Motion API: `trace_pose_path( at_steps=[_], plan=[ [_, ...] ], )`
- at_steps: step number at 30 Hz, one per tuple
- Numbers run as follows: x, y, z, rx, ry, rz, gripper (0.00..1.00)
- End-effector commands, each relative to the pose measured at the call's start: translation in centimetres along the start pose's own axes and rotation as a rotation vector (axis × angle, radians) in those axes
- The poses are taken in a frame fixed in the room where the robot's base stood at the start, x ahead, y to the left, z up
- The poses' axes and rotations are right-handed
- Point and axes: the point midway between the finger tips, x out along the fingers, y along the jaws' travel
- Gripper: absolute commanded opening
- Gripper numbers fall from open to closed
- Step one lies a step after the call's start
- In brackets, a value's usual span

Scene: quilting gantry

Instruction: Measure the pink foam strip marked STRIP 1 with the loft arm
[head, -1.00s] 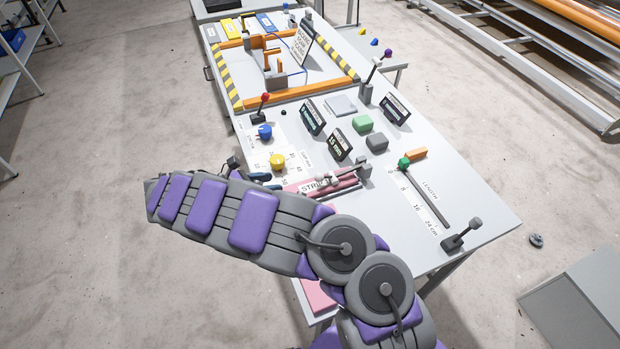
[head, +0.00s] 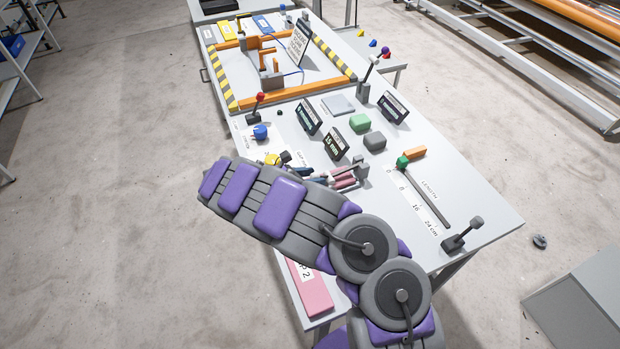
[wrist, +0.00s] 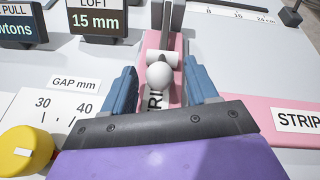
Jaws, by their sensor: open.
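The pink strip (wrist: 176,48) lies under the loft arm; only "RI" shows of its label, so its number cannot be read. It also shows in the head view (head: 343,184), mostly behind my arm. The loft arm has a white ball knob (wrist: 159,75) and a pale crossbar over the strip. Whether the arm touches the strip cannot be told. My gripper (wrist: 160,92) is open, its blue-grey fingers either side of the knob, with gaps both sides. In the head view my gripper (head: 318,178) is partly hidden. The LOFT display (wrist: 98,20) reads 15 mm.
Another pink strip (head: 308,287) lies at the bench's near left edge. The yellow GAP knob (wrist: 26,150) is left of my gripper. Green (head: 360,123) and grey (head: 375,142) blocks and a length slide (head: 430,195) stand right and beyond.

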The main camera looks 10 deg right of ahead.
Motion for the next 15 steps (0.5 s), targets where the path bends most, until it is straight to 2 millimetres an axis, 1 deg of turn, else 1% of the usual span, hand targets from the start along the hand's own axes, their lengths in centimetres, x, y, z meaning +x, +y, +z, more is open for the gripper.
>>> trace_pose_path(
  at_steps=[7,8,15],
  plan=[
    [-0.19,0.14,-0.12,-0.001,-0.002,0.001,0.58],
    [-0.19,0.14,-0.11,-0.001,-0.002,0.001,0.56],
    [-0.11,0.1,-0.09,-0.001,0.0,0.001,0.33]
  ],
)
